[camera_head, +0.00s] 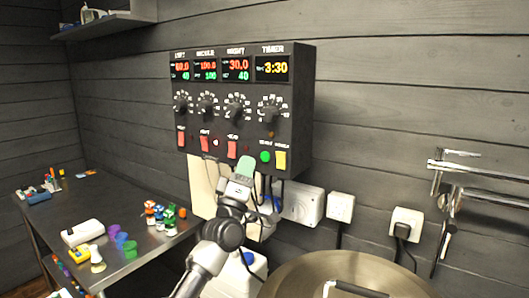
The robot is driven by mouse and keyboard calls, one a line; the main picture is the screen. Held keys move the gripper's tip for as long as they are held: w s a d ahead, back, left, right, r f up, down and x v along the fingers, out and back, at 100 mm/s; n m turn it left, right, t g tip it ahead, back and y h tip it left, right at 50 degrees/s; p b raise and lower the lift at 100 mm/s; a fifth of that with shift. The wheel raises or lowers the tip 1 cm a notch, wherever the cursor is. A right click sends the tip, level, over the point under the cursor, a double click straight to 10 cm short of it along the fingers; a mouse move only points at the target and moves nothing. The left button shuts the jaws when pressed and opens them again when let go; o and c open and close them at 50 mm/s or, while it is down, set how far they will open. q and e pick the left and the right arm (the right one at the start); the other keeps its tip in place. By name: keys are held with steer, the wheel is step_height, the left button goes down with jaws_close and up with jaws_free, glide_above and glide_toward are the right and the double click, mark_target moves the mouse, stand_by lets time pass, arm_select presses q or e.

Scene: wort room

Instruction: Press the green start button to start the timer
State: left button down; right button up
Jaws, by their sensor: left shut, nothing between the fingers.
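The green start button (265,157) is at the lower right of the dark control box (303,110) on the wall, with a yellow button (280,160) just to its right. The timer display (272,68) reads 3:30 in yellow digits. My left gripper (246,167) is shut and empty, pointing up in front of the box's lower edge, a little left of and below the green button in the picture. Its greenish tip appears apart from the button, but depth is hard to judge. My right gripper is not in view.
Red switches (232,149) and dials line the box. Wall sockets (340,206) and cables are below it. A round metal lid (330,272) is at the bottom right. A metal table (140,194) with small coloured items stands left. Pipes (450,200) are at right.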

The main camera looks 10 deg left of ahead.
arm_select(q)
steer(key=shift+s+a+p, duration=0.3)
steer(key=shift+s+a, duration=0.05)
steer(key=shift+s, duration=0.55)
